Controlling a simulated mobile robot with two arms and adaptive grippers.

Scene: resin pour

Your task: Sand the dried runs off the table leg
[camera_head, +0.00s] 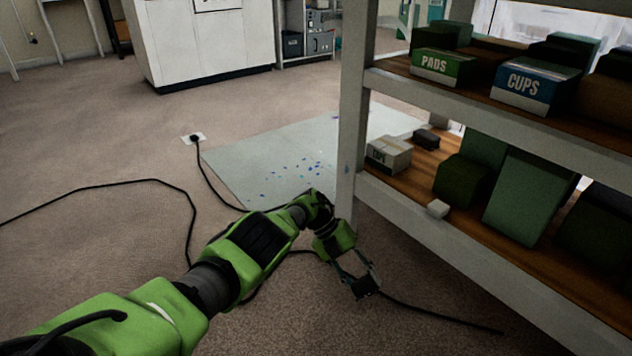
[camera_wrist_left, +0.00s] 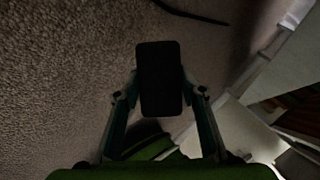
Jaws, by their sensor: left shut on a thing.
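My left gripper (camera_head: 358,279) is low over the carpet, just right of the pale front post (camera_head: 350,130) of a wooden-shelved table. It is shut on a dark block (camera_wrist_left: 160,78), which sits upright between its two fingers in the left wrist view. In the head view the block (camera_head: 366,289) shows as a small black shape at the fingertips, apart from the post. My left forearm covers part of the floor by the post's foot. My right gripper is not in view.
Shelves hold a PADS box (camera_head: 440,66), a CUPS box (camera_head: 527,84), a small carton (camera_head: 389,155) and a white block (camera_head: 438,208). A blue-spotted grey sheet (camera_head: 245,170) covers the floor behind. Black cable (camera_head: 440,317) crosses open carpet near my gripper.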

